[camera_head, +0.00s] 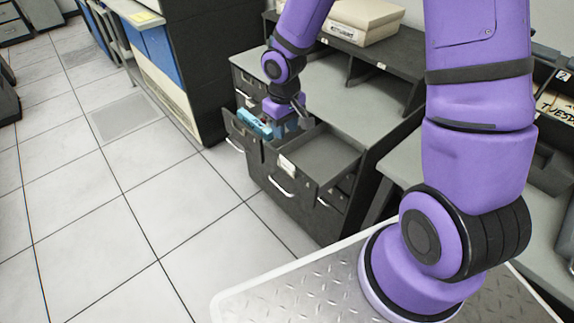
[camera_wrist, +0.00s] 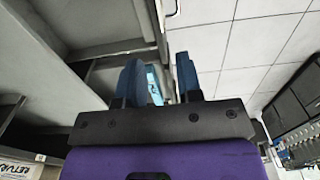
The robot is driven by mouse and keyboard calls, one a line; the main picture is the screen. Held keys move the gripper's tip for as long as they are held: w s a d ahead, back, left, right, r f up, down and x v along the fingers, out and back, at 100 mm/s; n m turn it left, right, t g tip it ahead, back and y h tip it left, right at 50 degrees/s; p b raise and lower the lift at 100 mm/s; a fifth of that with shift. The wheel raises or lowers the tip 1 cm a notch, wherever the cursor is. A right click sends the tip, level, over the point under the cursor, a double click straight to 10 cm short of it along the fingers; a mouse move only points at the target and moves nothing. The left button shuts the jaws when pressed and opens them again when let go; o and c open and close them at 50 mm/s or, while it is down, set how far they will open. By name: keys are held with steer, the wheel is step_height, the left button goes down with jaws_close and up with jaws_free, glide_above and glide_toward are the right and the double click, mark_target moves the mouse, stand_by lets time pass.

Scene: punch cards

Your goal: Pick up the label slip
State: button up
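My gripper (camera_head: 271,129) reaches down over an open upper-left drawer (camera_head: 243,139) of the dark cabinet. In the wrist view its two blue fingers (camera_wrist: 158,68) stand apart with a gap between them. A small light-blue and white patch (camera_wrist: 154,86) shows between the fingers; I cannot tell whether it is part of a finger or something in the drawer. I cannot make out a loose label slip for certain. A pale label (camera_head: 286,164) sits on the front of the nearer open drawer (camera_head: 328,155), which looks empty.
The dark cabinet (camera_head: 345,85) has a grey top with a shelf unit on it. A beige box (camera_head: 366,18) rests on that shelf unit. A blue-sided unit (camera_head: 160,55) stands behind to the left. Tiled floor (camera_head: 120,220) is clear at the left.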

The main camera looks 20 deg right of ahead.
glide_above(286, 159)
step_height(286, 159, down, 5)
steer(key=shift+f, duration=3.15)
jaws_close()
